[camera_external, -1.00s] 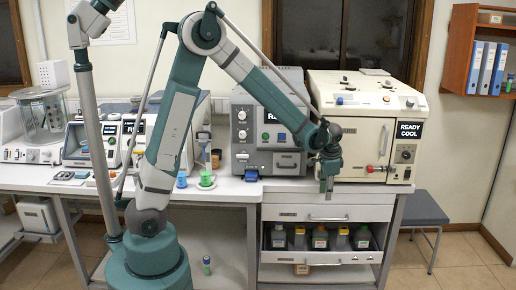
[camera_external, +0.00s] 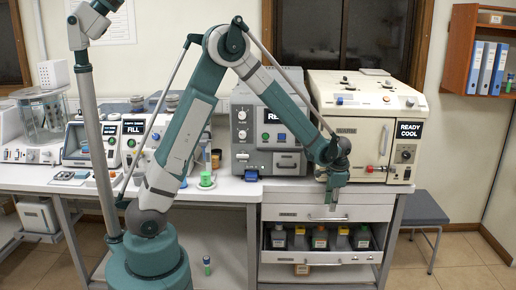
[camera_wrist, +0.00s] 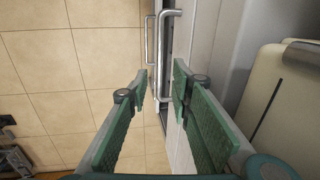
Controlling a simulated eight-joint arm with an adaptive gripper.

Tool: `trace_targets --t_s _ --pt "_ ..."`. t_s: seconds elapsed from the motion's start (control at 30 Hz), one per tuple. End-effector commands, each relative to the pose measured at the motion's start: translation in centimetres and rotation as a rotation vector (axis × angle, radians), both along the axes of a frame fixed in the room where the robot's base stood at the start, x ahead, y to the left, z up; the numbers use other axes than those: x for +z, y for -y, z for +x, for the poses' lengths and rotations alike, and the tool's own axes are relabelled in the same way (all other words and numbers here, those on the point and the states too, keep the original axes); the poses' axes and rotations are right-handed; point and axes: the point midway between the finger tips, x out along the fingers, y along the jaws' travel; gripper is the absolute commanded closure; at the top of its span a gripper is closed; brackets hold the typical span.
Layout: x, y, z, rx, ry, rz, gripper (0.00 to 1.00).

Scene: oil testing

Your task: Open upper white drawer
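The upper white drawer (camera_external: 290,213) is in the cabinet under the right part of the bench. It looks shut in the external view. Its bar handle (camera_external: 328,219) is on the middle of its front. In the wrist view the metal handle (camera_wrist: 163,55) stands ahead of my fingertips, slightly above the gap between them. My gripper (camera_external: 335,203) points down in front of the drawer front, near the handle.
Below is a lower compartment with several bottles (camera_external: 320,238) and its own handle (camera_wrist: 150,40). A cream oven-like machine (camera_external: 350,115) and a grey machine (camera_external: 268,133) stand on the bench above. A stool (camera_external: 416,208) stands right. The floor (camera_wrist: 60,80) before the cabinet is clear.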

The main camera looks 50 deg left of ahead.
Motion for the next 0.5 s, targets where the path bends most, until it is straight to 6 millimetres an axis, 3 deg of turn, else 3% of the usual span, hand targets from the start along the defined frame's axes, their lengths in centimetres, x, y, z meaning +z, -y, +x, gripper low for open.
trace_targets --t_s 0.27,0.5 --pt "-0.8 -0.1 0.1 0.0 0.0 0.0 0.78" --pt "-3.1 -0.4 0.4 0.001 0.0 0.0 0.78"
